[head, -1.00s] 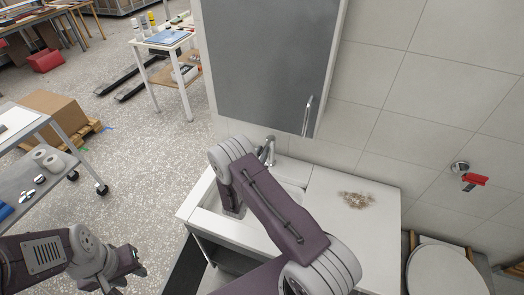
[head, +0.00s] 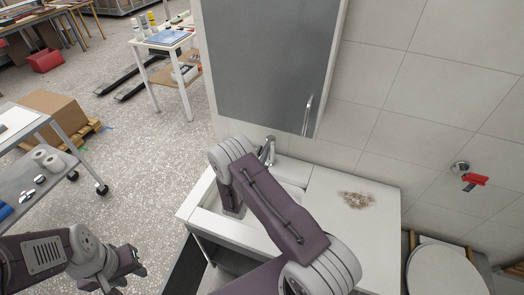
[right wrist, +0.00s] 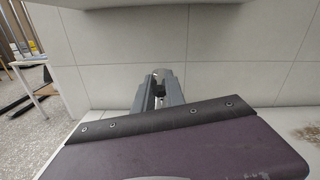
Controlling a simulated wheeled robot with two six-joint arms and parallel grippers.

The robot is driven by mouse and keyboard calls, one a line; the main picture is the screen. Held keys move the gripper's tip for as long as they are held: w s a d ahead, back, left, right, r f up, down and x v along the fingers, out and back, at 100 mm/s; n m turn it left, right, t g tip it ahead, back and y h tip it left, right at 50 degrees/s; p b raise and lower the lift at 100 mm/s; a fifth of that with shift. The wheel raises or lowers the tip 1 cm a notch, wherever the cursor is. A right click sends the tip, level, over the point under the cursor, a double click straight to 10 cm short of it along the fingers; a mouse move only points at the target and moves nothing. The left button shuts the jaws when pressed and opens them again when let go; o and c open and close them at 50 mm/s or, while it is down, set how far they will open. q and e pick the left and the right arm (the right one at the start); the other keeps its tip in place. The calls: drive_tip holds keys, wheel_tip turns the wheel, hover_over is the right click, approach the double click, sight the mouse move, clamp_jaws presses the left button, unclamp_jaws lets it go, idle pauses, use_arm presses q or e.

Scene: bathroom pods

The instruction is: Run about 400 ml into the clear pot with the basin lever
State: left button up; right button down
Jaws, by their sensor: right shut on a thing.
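The chrome basin tap (head: 267,150) stands at the back of the white basin (head: 285,172), in the head view. Its lever is too small to make out clearly. My right arm crosses over the basin and hides much of the bowl. In the right wrist view my right gripper (right wrist: 158,88) shows beyond a purple arm link, its grey fingers close together on a thing I cannot identify. I cannot make out the clear pot in either view, nor any running water. My left gripper (head: 125,264) is at the lower left, over the floor and away from the basin.
A grey mirror cabinet (head: 265,60) hangs above the basin. A brown patch (head: 356,199) lies on the white counter (head: 330,225) right of the bowl. A toilet (head: 445,268) stands at the lower right. A trolley (head: 35,170) with paper rolls is at the left, with open floor between.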

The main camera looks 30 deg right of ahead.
drive_tip(key=shift+r, duration=0.1)
drive_tip(key=r+y+p, duration=0.1)
drive_tip(key=p, duration=0.1)
drive_tip(key=shift+d+r+g+p, duration=0.1)
drive_tip(key=shift+r+g+p, duration=0.25)
drive_tip(key=shift+r+g, duration=0.05)
drive_tip(key=shift+w+d, duration=0.1)
drive_tip(key=shift+f, duration=0.25)
drive_tip(key=c, duration=1.4)
unclamp_jaws()
drive_tip(key=b+v, duration=0.1)
drive_tip(key=v, duration=0.5)
drive_tip(key=b+v, duration=0.1)
drive_tip(key=v, duration=0.2)
drive_tip(key=shift+r+b, duration=0.3)
